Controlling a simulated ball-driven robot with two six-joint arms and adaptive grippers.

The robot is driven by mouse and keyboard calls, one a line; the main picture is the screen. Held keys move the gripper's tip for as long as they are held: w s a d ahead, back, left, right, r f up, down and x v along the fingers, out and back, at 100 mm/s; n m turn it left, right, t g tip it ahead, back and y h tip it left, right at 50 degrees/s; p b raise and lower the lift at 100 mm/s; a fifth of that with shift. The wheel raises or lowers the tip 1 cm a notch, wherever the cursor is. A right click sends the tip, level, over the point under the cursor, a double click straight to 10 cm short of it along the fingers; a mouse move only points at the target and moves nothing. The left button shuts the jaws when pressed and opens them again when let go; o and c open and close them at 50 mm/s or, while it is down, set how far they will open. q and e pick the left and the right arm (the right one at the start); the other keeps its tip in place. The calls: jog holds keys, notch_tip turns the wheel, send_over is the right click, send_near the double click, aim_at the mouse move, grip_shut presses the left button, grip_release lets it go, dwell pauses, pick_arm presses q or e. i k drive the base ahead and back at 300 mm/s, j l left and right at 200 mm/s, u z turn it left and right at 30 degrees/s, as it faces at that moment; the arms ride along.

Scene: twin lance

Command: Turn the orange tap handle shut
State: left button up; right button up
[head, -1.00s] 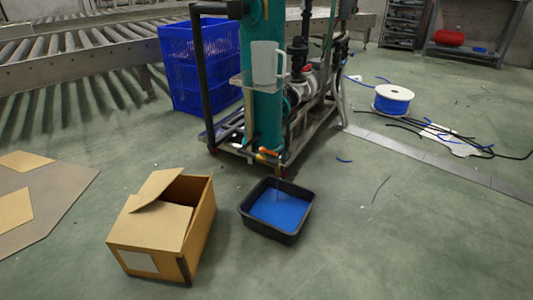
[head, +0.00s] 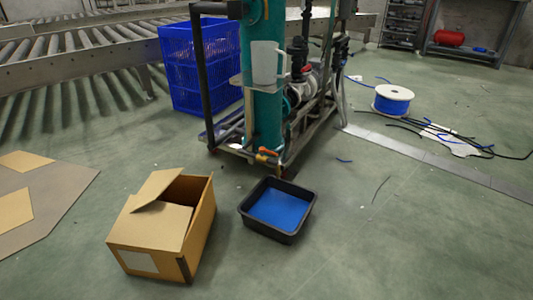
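The orange tap handle (head: 268,150) is small, at the foot of the teal column (head: 266,105), low on the front of a wheeled pump skid. A yellowish tap body (head: 262,158) shows just below it. The handle is too small to tell its exact angle. A black tray (head: 285,234) with blue liquid (head: 279,209) stands on the floor below and in front of the tap. Neither of my grippers is in view.
An open cardboard box (head: 150,231) stands left of the tray. A white jug (head: 267,62) sits on a shelf on the column. A blue crate (head: 183,75) is behind left, a cable spool (head: 393,98) and loose cables right. Floor in front right is clear.

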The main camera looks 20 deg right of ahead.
aim_at(262, 149)
jog(key=i+l+u, duration=0.75)
jog(key=l, duration=0.3)
